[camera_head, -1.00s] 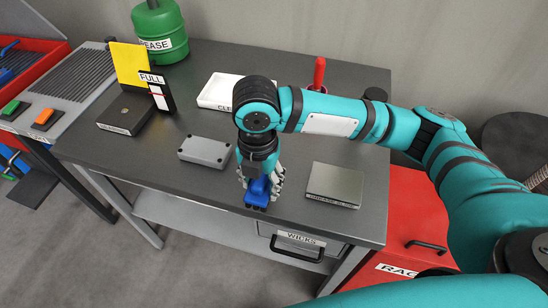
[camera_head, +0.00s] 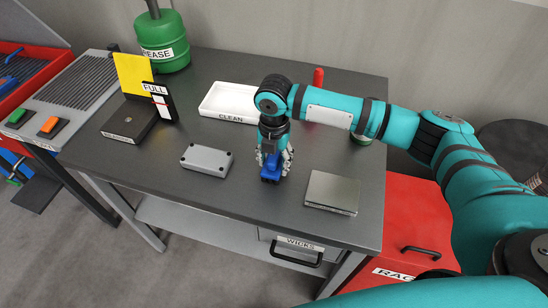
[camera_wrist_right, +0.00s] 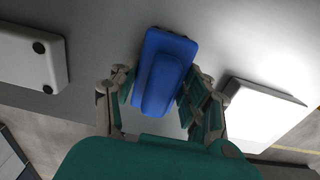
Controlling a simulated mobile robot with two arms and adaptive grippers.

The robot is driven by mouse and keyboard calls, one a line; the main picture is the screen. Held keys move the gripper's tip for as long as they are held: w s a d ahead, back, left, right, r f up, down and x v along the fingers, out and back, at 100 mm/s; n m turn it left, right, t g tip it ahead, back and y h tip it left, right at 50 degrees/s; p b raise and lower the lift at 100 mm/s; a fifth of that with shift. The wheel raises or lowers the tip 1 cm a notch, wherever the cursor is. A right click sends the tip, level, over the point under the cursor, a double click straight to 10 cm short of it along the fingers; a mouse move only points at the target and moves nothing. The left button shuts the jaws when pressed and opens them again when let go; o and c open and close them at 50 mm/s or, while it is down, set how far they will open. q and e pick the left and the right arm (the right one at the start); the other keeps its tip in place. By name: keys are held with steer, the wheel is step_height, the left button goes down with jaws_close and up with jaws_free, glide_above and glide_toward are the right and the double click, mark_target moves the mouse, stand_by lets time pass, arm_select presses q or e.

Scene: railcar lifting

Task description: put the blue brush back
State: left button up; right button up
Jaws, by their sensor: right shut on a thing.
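The blue brush (camera_head: 271,168) is in my right gripper (camera_head: 274,158), above the dark workbench, between a grey box and a flat metal block. In the right wrist view the blue brush (camera_wrist_right: 164,72) lies between the fingers of my right gripper (camera_wrist_right: 160,95), which is shut on it. Its underside is hidden, and I cannot tell whether it touches the bench. A white tray labelled CLEAN (camera_head: 236,118) stands behind it, partly hidden by my right arm. My left gripper is not in view.
The grey box (camera_head: 206,160) is left of the brush and the metal block (camera_head: 332,192) is right of it. A black block (camera_head: 130,118), a yellow plate (camera_head: 134,75) and a green GREASE can (camera_head: 162,42) stand at the left. A red-handled item (camera_head: 318,78) is behind my arm.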

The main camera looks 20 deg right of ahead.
steer(key=o, duration=1.1)
steer(key=shift+f, duration=0.1)
step_height(320, 180, up, 12)
steer(key=b, duration=0.2)
steer(key=shift+r, duration=0.2)
